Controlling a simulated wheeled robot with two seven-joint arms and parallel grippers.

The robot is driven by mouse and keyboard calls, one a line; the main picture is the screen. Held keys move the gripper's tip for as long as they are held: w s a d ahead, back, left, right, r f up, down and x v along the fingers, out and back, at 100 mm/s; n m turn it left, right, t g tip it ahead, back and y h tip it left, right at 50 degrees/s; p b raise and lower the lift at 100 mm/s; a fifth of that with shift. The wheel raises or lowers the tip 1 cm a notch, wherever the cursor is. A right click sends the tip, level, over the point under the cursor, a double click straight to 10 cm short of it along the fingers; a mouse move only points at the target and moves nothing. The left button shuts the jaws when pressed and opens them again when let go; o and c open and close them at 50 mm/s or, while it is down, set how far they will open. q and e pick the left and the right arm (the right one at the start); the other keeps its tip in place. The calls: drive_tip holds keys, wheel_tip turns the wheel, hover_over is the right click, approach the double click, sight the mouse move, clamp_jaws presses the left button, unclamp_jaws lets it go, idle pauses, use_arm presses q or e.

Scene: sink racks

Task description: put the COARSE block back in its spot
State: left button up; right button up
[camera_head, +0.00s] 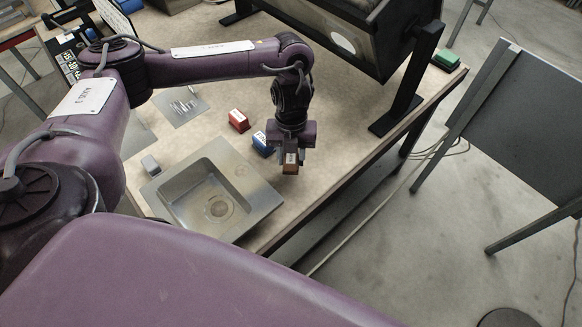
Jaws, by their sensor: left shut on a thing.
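My left gripper (290,154) reaches down over the table beside the sink's upper right corner. It is shut on a small brown block (290,169) with a pale label. The label is too small to read, so I cannot tell whether it says COARSE. The brown block is in line with a blue block (261,143) and a red block (239,120), each with a white label. The gripper hides part of the table behind it. I cannot tell if the brown block touches the table. My right gripper is out of view.
A grey sink (249,202) is set at the table's front edge, with a small grey block (150,165) to its left. A dark framed stand (400,105) is at the back right. A green block (447,58) lies at the far corner.

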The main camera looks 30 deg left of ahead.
sight(291, 166)
use_arm(q)
wheel_tip(291, 166, down, 4)
drive_tip(key=shift+f+b, duration=0.1)
drive_tip(key=shift+b, duration=0.55)
drive_tip(key=shift+f, duration=0.1)
drive_tip(key=shift+f, duration=0.15)
drive_tip(key=o, duration=1)
drive_tip(key=shift+c, duration=0.2)
